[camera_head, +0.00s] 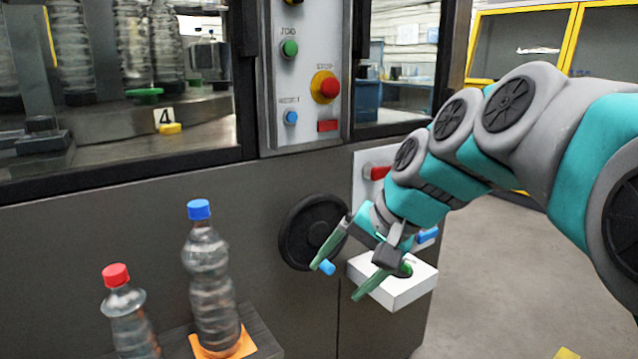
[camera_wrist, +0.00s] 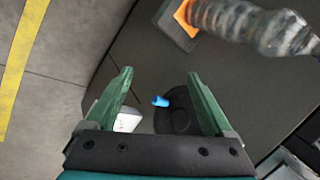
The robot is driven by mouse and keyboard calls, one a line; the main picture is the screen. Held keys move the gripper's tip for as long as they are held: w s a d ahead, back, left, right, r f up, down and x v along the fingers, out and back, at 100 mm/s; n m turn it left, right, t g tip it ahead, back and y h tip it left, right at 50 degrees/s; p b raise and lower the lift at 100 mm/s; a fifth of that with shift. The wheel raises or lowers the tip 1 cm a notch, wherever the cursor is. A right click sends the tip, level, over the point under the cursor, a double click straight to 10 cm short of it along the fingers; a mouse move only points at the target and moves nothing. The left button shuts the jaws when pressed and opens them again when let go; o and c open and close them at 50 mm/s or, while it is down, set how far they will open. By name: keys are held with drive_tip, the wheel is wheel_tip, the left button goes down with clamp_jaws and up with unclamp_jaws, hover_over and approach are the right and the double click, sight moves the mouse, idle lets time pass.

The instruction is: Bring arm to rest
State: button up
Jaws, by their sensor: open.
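My gripper (camera_head: 338,279) has green fingers, spread apart with nothing between them. In the head view it hangs at the end of my teal and grey arm, in front of the machine's dark lower panel. A black round handwheel (camera_head: 306,232) with a blue knob (camera_head: 327,268) is just behind and left of the fingers. A white box (camera_head: 402,286) with a green button is behind the right finger, partly hidden. In the wrist view the gripper (camera_wrist: 160,85) is open, and the handwheel (camera_wrist: 180,118) and blue knob (camera_wrist: 160,101) show beyond the fingers.
A blue-capped bottle (camera_head: 208,270) and a red-capped bottle (camera_head: 130,315) stand left of my gripper, the blue-capped one on an orange pad. A control panel (camera_head: 303,75) with buttons is above. Red and blue handles sit near my wrist. Open floor (camera_head: 500,270) lies right.

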drive_tip(key=s+d+f+n+g+h, duration=0.2)
drive_tip(key=s+d+f, duration=0.3)
drive_tip(key=s+f, duration=0.5)
drive_tip(key=s+d+f+n+g+h, duration=0.2)
drive_tip(key=s+d+f, duration=0.4)
drive_tip(key=s+f, duration=0.4)
drive_tip(key=s+g+h, duration=0.1)
drive_tip(key=s, duration=0.3)
drive_tip(key=shift+s+d, duration=0.15)
drive_tip(key=shift+s, duration=0.15)
drive_tip(key=shift+f, duration=0.1)
drive_tip(key=shift+c, duration=0.3)
